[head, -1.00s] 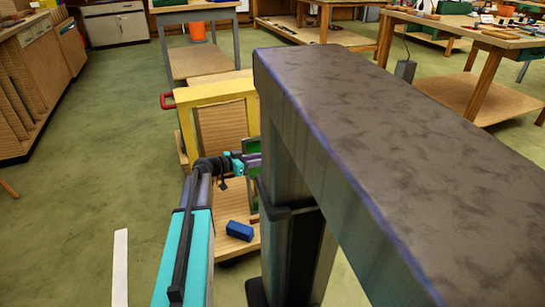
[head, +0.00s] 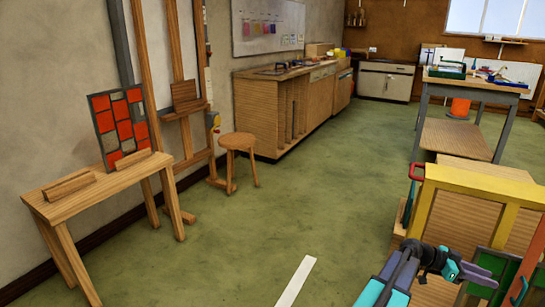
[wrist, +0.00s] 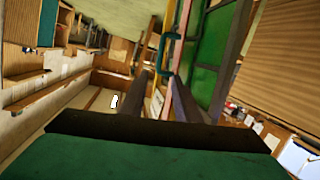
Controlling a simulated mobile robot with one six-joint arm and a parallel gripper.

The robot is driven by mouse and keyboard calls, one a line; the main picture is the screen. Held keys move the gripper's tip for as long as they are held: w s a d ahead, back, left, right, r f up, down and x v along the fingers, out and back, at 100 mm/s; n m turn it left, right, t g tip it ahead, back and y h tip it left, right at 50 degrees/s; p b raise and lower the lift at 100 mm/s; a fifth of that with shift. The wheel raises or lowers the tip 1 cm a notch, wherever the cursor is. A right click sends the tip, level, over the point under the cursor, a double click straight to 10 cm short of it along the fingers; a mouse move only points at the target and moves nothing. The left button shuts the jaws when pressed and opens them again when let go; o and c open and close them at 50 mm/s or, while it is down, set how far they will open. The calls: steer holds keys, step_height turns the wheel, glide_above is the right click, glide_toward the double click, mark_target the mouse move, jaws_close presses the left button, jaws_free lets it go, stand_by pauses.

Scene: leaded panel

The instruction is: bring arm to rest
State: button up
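My gripper (head: 452,270) shows at the lower right of the head view, beside the yellow-framed wooden rack (head: 468,185). A green leaded panel (head: 497,262) stands in the rack just right of the gripper. In the wrist view, the two dark fingers of my gripper (wrist: 160,85) are spread apart with only background visible between them. A green glass panel (wrist: 212,55) with dark leading is close by, to the right of the fingers. Its contact with the right finger cannot be told.
A red leaded panel (head: 122,118) stands upright on a small wooden table (head: 125,182) at the left. An easel (head: 187,125), a stool (head: 237,142) and a cabinet (head: 282,110) line the wall. A workbench (head: 470,84) stands behind the rack.

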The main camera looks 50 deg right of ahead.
steer(key=w+a+f+n+t+p, duration=0.2)
steer(key=w+a+f+n+p, duration=0.15)
steer(key=w, duration=0.95)
steer(key=w+a+f+n+t+h+p, duration=0.1)
steer(key=w+a+f+n+t+p, duration=0.25)
steer(key=w, duration=0.95)
steer(key=w+a+f+n+t+p, duration=0.15)
steer(key=w+a+f+n, duration=0.35)
steer(key=w, duration=0.8)
steer(key=w+a+f+n+t+p, duration=0.25)
steer(key=w+a+f, duration=0.25)
steer(key=w+a, duration=0.6)
steer(key=w+a+f+n+y+p, duration=0.1)
steer(key=w+a+n+y+p, duration=0.2)
steer(key=a, duration=1)
steer(key=w+a+f+n+p, duration=0.1)
steer(key=w+a+n+p, duration=0.4)
steer(key=a, duration=0.8)
steer(key=s+a+r+n+y+p, duration=0.1)
steer(key=s+a+n+p, duration=0.1)
steer(key=a, duration=1)
steer(key=s+a+n+y+p, duration=0.1)
steer(key=s+a+n, duration=0.3)
steer(key=a, duration=0.8)
steer(key=shift+r+n+y+p, duration=0.35)
steer(key=shift+n+p, duration=0.5)
steer(key=shift+n, duration=0.3)
steer(key=shift+s, duration=0.1)
